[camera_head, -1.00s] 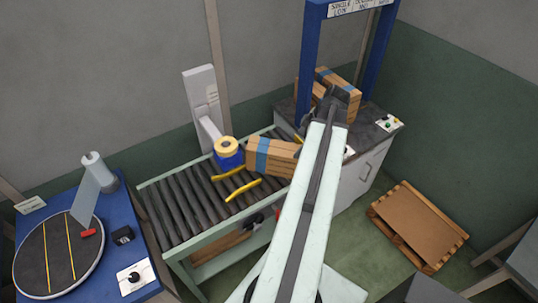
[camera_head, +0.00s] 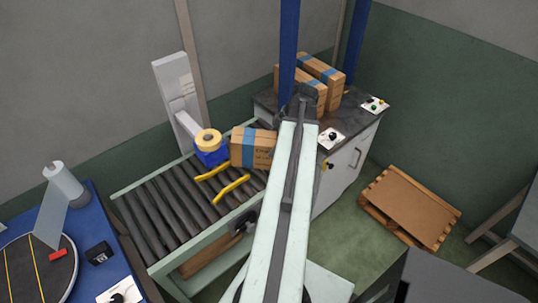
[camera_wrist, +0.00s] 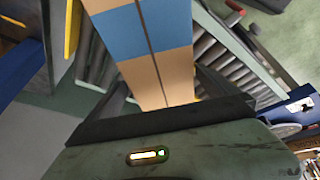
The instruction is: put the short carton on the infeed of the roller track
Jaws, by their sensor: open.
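A short brown carton (camera_head: 250,148) with a blue band stands on the roller track (camera_head: 165,215), towards its right end and just behind the yellow guides (camera_head: 222,182). My arm hides its right side. My gripper (camera_head: 301,100) is at the far end of my arm, dark and partly hidden in the head view. In the wrist view a blue-banded carton (camera_wrist: 157,75) lies close in front of the dark gripper edge, with rollers on both sides. The gripper is open. Whether its jaws touch the carton cannot be told.
Two more blue-banded cartons (camera_head: 325,75) stand on the dark-topped bench (camera_head: 352,118) beyond the track, under a blue frame (camera_head: 288,50). A turntable (camera_head: 35,265) is at left. A wooden pallet (camera_head: 410,207) is on the floor at right.

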